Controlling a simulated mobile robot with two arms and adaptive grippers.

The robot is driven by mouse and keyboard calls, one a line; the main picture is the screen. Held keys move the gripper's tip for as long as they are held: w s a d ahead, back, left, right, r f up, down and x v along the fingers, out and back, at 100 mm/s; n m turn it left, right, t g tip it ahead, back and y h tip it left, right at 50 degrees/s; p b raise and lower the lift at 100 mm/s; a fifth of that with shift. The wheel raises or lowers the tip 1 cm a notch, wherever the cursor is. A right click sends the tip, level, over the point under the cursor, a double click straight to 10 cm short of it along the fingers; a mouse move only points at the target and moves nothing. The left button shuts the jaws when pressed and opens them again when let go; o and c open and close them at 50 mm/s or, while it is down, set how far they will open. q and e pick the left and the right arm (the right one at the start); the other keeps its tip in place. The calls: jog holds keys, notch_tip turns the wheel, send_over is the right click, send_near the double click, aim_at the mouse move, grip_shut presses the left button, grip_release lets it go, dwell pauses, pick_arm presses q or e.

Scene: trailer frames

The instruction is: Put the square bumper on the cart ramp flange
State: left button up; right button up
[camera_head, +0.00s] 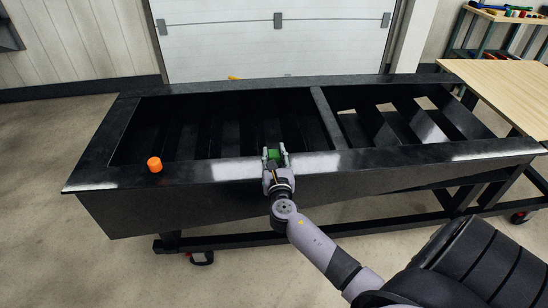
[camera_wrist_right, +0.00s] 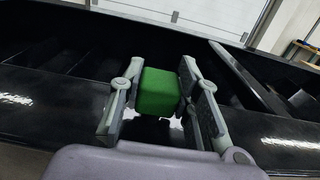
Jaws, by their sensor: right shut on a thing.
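A green square bumper (camera_head: 273,154) is held between the fingers of my right gripper (camera_head: 275,155), at the near flange of the black cart ramp. In the right wrist view the green bumper (camera_wrist_right: 159,91) sits between both fingers of the gripper (camera_wrist_right: 160,95), with the black flange (camera_wrist_right: 265,135) below and beyond it. I cannot tell whether the bumper touches the flange. The cart ramp flange (camera_head: 215,170) is a flat, shiny black rim around the open frame. My left gripper is not in view.
A small yellow thing (camera_head: 234,78) shows at the far rim. A wooden table (camera_head: 505,85) adjoins the right end. The ramp's inside is open, with slats and a crossbar (camera_head: 328,118).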

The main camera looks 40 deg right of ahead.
jog(key=shift+f, duration=0.15)
jog(key=o, duration=1.1)
